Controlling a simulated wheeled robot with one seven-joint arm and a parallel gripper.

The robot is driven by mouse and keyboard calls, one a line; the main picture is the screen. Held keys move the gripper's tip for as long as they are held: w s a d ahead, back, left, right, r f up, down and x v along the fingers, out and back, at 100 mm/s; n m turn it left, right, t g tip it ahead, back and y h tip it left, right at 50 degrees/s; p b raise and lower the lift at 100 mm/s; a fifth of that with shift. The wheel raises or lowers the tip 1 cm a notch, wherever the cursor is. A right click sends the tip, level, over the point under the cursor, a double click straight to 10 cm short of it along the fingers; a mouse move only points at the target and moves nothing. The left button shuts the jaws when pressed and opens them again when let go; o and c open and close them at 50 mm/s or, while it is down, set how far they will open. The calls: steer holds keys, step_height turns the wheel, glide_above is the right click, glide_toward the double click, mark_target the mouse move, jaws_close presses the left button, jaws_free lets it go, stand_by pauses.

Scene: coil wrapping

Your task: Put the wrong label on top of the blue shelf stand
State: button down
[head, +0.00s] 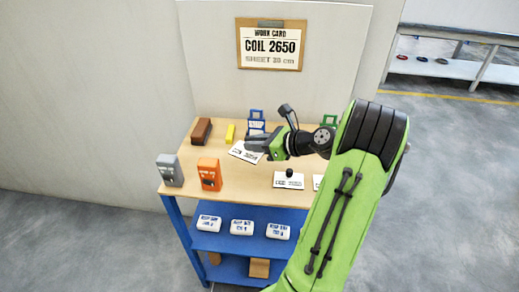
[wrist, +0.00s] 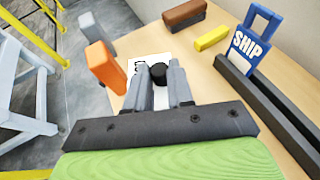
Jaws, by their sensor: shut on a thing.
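A white label card (head: 244,152) with black print hangs tilted at my gripper (head: 274,150), above the wooden top of a blue shelf stand (head: 177,222). In the wrist view my gripper (wrist: 163,82) is shut on the black knob (wrist: 158,74) of this label (wrist: 143,66). Its print is too small to read fully. A second label (head: 289,182) with a black knob lies on the wooden top. A third white label (head: 317,182) is partly hidden by my arm.
A blue SHIP sign (wrist: 250,43), a yellow block (head: 230,132) and a brown block (head: 202,130) stand at the back. A grey box (head: 169,170) and an orange box (head: 209,173) stand at the left. White packs (head: 242,227) lie on the shelf below.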

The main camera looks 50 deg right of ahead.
mark_target(256, 176)
step_height(256, 176, down, 10)
steer(key=b, duration=0.4)
steer(key=shift+s+a+b, duration=0.15)
steer(key=shift+b, duration=0.2)
steer(key=shift+r, duration=0.1)
steer(key=c, duration=1)
jaws_free()
